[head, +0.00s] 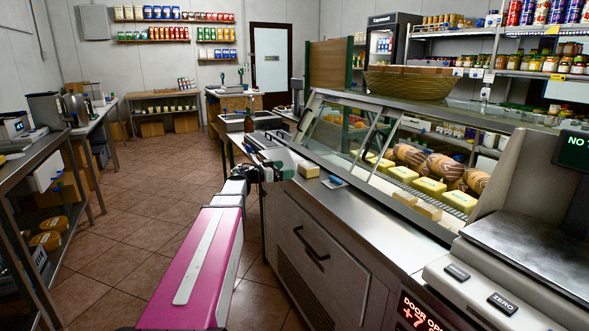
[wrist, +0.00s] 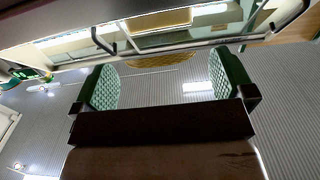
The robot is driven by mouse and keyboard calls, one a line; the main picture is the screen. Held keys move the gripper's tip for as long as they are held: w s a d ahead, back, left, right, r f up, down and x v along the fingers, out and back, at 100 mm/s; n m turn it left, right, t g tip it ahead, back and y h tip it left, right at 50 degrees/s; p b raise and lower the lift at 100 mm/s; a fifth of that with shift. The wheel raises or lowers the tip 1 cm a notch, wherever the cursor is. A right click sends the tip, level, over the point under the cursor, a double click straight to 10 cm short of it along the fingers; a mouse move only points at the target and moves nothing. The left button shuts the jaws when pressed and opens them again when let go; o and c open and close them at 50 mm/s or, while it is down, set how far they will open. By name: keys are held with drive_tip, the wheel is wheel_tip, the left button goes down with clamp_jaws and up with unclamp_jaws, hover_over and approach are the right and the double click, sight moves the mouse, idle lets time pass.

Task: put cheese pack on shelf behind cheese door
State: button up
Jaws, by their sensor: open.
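A small beige block (head: 308,169), which looks like a cheese pack, lies on the steel ledge of the glass display case (head: 350,205). My gripper (head: 279,172) is just left of it in the head view, seemingly apart from it. The wrist view shows my gripper's (wrist: 164,75) green pads spread wide, with no clear object held between them. Inside the case are several yellow cheese packs (head: 430,187) and paler ones (head: 428,210). Slanted glass panes with frames (head: 373,138) front the case; which one is the cheese door I cannot tell.
Netted hams (head: 443,166) lie behind the cheeses. A scale (head: 520,250) stands at the right, above a red display (head: 418,313) reading "DOOR OP" and "+7", partly cut off. A wicker basket (head: 408,85) sits on the case. The tiled floor (head: 150,200) to the left is clear.

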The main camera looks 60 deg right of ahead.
drive_tip(key=shift+v, duration=1.15)
